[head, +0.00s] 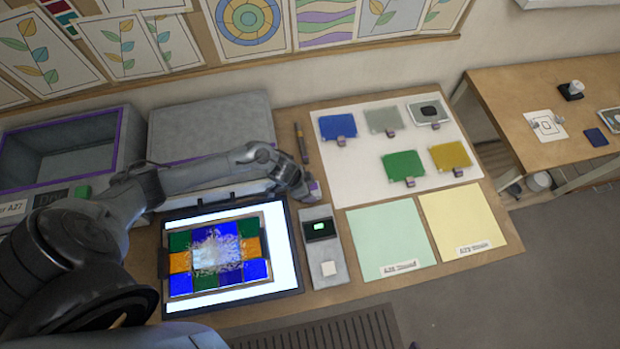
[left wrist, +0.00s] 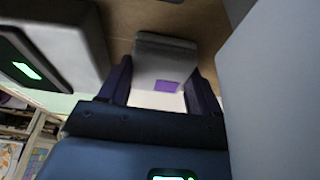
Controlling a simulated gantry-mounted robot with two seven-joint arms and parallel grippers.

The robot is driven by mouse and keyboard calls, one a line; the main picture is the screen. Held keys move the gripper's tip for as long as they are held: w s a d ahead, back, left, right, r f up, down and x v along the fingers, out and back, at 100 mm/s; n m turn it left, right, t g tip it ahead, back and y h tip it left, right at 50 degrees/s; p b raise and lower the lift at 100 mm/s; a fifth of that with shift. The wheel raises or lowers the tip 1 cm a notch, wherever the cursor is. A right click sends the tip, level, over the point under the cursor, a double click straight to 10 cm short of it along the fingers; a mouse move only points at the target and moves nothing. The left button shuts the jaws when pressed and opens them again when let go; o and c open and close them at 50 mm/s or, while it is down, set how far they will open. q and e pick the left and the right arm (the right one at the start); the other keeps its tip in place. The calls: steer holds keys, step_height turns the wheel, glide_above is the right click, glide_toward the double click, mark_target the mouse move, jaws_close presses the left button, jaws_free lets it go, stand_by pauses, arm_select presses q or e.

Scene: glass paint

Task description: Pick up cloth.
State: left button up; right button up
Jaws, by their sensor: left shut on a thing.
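My left gripper (head: 305,190) reaches over the work table, just right of the light panel's upper corner. In the left wrist view its two dark purple fingers (left wrist: 160,88) are shut on a grey block with a purple patch (left wrist: 166,58). A little of this block shows at the fingertips in the head view (head: 314,190). I cannot tell whether it belongs to the cloth; no cloth is clearly recognizable. The coloured glass panel (head: 179,241) lies on the lit panel (head: 288,262), with a whitish smear over its middle. My right gripper is not in view.
A white sheet (head: 365,175) holds several coloured plates with small grey tabs. Green (head: 390,240) and yellow (head: 465,215) mats lie at the right front. A grey tray (head: 333,283) holds a dark device (head: 320,229). A slim tool (head: 301,143) lies behind my gripper; grey bins (head: 60,135) stand left.

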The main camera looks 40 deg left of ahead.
mark_target(317, 190)
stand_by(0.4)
arm_select(q)
steer(key=shift+r, duration=0.55)
steer(key=r, duration=0.3)
steer(key=shift+d+r+p, duration=0.2)
steer(key=shift+d+p, duration=0.15)
steer(key=shift+p, duration=0.05)
steer(key=d+r, duration=0.2)
steer(key=d, duration=0.1)
steer(key=d+r+p, duration=0.1)
steer(key=d+r, duration=0.1)
steer(key=d, duration=0.2)
steer(key=w+d+r, duration=0.1)
steer(key=d+r, duration=0.1)
steer(key=d, duration=0.2)
steer(key=shift+r+p, duration=0.2)
steer(key=shift+p, duration=0.1)
